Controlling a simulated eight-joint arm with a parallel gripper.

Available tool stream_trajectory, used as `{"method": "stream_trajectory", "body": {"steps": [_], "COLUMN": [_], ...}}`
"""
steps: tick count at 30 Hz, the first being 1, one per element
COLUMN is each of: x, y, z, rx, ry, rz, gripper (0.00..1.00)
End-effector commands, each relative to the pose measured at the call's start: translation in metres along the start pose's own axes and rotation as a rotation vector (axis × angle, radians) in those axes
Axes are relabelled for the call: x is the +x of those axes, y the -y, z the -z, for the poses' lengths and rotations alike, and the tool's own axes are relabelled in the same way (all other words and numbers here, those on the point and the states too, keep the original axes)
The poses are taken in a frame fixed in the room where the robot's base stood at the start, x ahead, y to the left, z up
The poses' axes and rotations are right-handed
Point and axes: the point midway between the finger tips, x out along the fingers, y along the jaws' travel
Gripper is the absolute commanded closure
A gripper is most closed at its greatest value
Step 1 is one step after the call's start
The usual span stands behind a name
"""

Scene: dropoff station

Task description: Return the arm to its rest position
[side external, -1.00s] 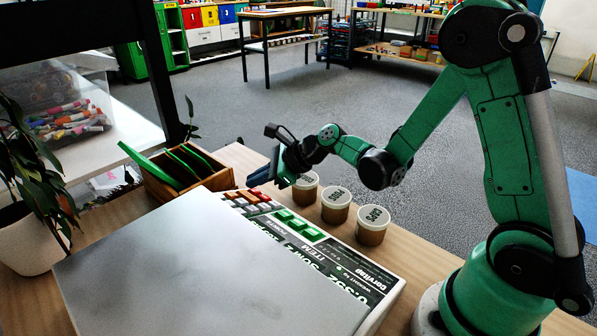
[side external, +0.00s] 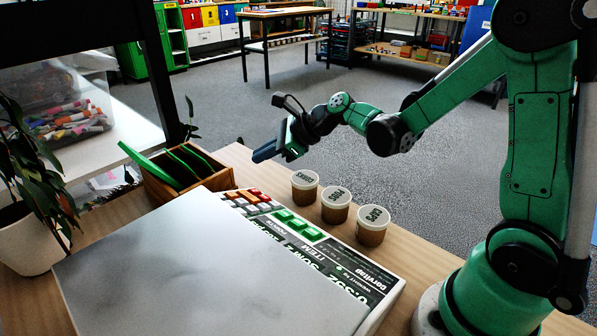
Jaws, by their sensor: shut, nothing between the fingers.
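My gripper (side external: 265,152) is in the air above the back part of the table, its fingers pointing left in the side external view. It is shut and empty. It is above and to the left of three lidded jars and clear of them. My green arm reaches to it from the right side of the table.
Jars (side external: 305,186), (side external: 335,205) and (side external: 372,225) stand in a row along the table's back edge. A weighing machine with a grey plate (side external: 200,275) and keys fills the middle. A wooden box (side external: 155,190) with green items and a potted plant (side external: 28,240) are on the left.

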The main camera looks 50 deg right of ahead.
Motion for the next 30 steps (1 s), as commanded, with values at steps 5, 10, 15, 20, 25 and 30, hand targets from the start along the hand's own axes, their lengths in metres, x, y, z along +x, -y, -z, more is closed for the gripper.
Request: {"method": "stream_trajectory", "body": {"steps": [5, 10, 15, 20, 25, 30], "x": [0.000, -0.002, -0.019, -0.051, -0.083, -0.103], "y": [0.000, -0.002, -0.021, -0.050, -0.076, -0.089], "z": [0.000, -0.001, -0.008, -0.009, 0.002, 0.015], "rx": [0.000, -0.040, -0.412, -1.057, -1.736, -2.207], "ry": [0.000, -0.009, -0.093, -0.225, -0.338, -0.402], "rz": [0.000, -0.001, -0.024, -0.105, -0.254, -0.403], "gripper": [1.00, 1.00, 1.00, 1.00, 1.00, 1.00]}}
